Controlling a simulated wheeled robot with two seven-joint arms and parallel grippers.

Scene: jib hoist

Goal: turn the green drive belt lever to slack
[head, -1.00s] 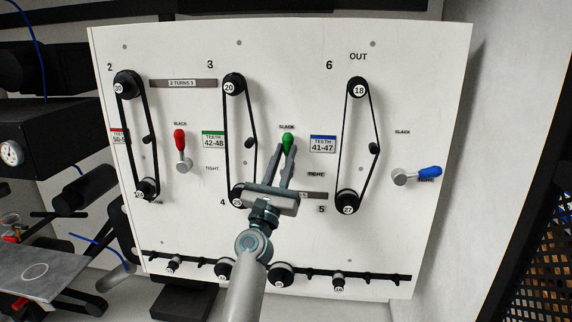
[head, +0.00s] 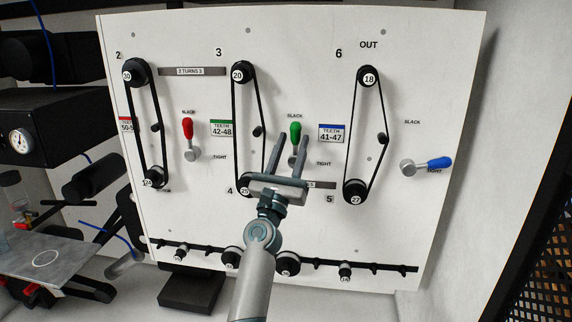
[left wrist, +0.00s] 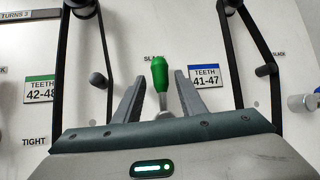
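The green lever (head: 295,131) is on the white panel (head: 300,235), its handle pointing up to the SLACK label (head: 295,115). The TIGHT label (head: 323,163) is at its lower right. My left gripper (head: 289,140) is open. In the head view its fingertips are at or just below the green handle, one on each side. In the left wrist view the green handle (left wrist: 160,73) stands upright between the two fingers (left wrist: 158,90), with a gap on both sides. The lever's grey base is partly hidden by the gripper. My right gripper is not in view.
The red lever (head: 188,130) points up to its left. The blue lever (head: 437,163) points right, by its TIGHT label. Belts on pulleys run on both sides of my gripper (head: 235,130). A row of spare pulleys (head: 288,263) lines the panel's bottom.

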